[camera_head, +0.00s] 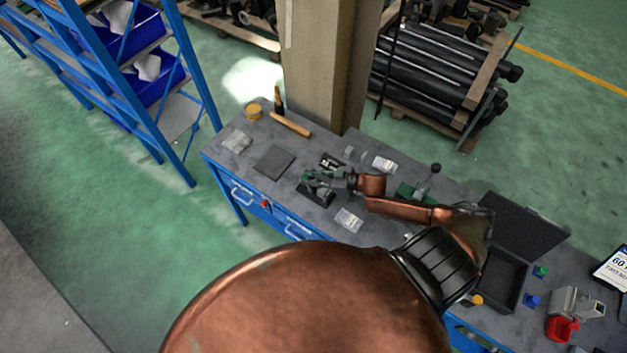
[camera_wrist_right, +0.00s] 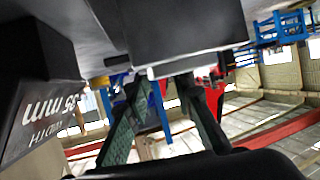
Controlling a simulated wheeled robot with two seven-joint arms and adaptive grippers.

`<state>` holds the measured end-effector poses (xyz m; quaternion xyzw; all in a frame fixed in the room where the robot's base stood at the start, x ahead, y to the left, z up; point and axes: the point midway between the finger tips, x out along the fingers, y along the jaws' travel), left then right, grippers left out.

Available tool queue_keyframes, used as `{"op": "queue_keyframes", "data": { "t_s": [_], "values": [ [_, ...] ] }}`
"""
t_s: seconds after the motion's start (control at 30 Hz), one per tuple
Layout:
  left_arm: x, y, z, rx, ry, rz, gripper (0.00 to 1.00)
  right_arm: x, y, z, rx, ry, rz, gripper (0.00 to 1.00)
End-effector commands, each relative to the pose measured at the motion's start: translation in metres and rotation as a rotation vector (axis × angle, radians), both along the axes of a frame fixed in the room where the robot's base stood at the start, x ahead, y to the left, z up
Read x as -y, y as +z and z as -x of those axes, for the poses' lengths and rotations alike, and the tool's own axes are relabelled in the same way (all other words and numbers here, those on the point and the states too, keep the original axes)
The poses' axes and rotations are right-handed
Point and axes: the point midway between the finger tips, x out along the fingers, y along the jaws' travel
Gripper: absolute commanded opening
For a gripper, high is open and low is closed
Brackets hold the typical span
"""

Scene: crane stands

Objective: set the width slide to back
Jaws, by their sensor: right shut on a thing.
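My right gripper (camera_head: 320,181) is low over a small dark fixture (camera_head: 316,196) on the grey workbench (camera_head: 222,160). Its two green fingers show in the right wrist view (camera_wrist_right: 165,110), with a grey block (camera_wrist_right: 190,35) at their tips. The gripper is shut on this block, which I take to be the width slide. A dark body with a lettered label (camera_wrist_right: 45,110), seen reversed and partly readable as a width in mm, fills the left of that view. The slide's position along its track cannot be told. My left gripper is not in view.
A green-based device with a black-knobbed lever (camera_head: 432,180) stands right of the gripper. An open dark case (camera_head: 505,275) and a red-and-grey tool (camera_head: 565,325) lie farther right. A dark flat plate (camera_head: 274,162) lies to the left. A pillar (camera_head: 318,70) rises behind the bench.

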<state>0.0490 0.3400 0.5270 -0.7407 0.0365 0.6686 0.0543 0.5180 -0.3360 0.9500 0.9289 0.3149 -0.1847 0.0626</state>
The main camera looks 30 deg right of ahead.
Motion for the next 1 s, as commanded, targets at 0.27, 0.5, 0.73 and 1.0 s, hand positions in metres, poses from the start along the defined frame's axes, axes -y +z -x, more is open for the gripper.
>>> {"op": "queue_keyframes", "data": {
  "t_s": [0.27,0.5,0.73,1.0],
  "values": [
    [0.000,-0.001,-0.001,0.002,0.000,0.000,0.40,-0.005,0.001,-0.011,0.001,0.000,0.000,0.00],
    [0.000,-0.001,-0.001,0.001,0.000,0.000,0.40,-0.005,0.001,-0.011,0.002,0.000,0.000,0.34],
    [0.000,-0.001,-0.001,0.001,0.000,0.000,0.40,-0.004,0.001,-0.010,0.001,-0.001,0.000,0.40],
    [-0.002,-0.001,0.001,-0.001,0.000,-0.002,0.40,0.004,0.004,0.000,-0.001,-0.001,0.001,0.40]
  ]
}}
